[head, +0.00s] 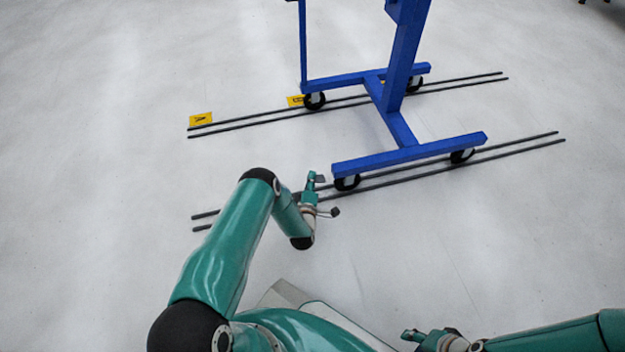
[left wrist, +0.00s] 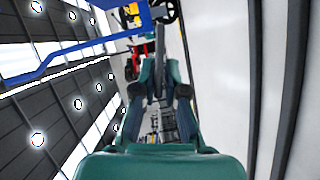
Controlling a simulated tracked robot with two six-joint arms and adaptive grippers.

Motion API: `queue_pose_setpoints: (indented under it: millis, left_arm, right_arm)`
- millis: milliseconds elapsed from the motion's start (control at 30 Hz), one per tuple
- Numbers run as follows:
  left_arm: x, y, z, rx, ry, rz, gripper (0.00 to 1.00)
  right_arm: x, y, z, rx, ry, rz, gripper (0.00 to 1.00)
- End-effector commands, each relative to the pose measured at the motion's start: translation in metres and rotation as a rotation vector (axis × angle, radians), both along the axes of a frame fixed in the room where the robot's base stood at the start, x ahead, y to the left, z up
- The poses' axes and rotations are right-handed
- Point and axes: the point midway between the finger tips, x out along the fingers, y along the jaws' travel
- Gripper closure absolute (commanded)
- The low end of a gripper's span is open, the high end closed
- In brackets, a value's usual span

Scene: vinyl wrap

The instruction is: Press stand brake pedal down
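The blue stand (head: 410,152) stands on black casters over the floor rails. Its near left caster (head: 347,183) is closest to my left gripper (head: 316,180), which is low, just left of that caster. A small dark flat piece (head: 321,179) shows at the gripper's tip; I cannot tell whether it is the brake pedal or whether they touch. My right gripper (head: 410,336) is low at the bottom, far from the stand.
Two pairs of dark rails, near (head: 520,149) and far (head: 245,122), run along the pale floor under the stand. Yellow signs (head: 201,119) lie by the far rails. The floor left and right of the stand is clear.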

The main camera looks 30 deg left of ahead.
Motion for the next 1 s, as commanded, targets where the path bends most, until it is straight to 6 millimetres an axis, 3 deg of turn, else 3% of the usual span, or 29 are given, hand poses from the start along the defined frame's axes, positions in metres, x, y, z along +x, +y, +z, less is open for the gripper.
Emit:
queue_pose_setpoints:
  millis: [167,200,533,1000]
  left_arm:
    - [-0.001,0.001,0.000,0.000,0.001,0.001,1.00]
    - [0.000,-0.009,-0.001,-0.001,0.002,-0.002,1.00]
    - [-0.002,0.001,-0.005,-0.035,-0.036,0.001,1.00]
    - [-0.004,0.003,-0.022,-0.229,-0.265,0.006,1.00]
  right_arm:
    - [0.000,0.000,0.000,0.000,0.000,0.000,0.60]
    - [0.001,-0.001,0.000,0.000,-0.001,-0.004,0.60]
    - [0.000,0.000,0.000,0.000,0.000,0.000,0.60]
    - [0.000,0.000,0.000,0.000,0.000,0.000,0.60]
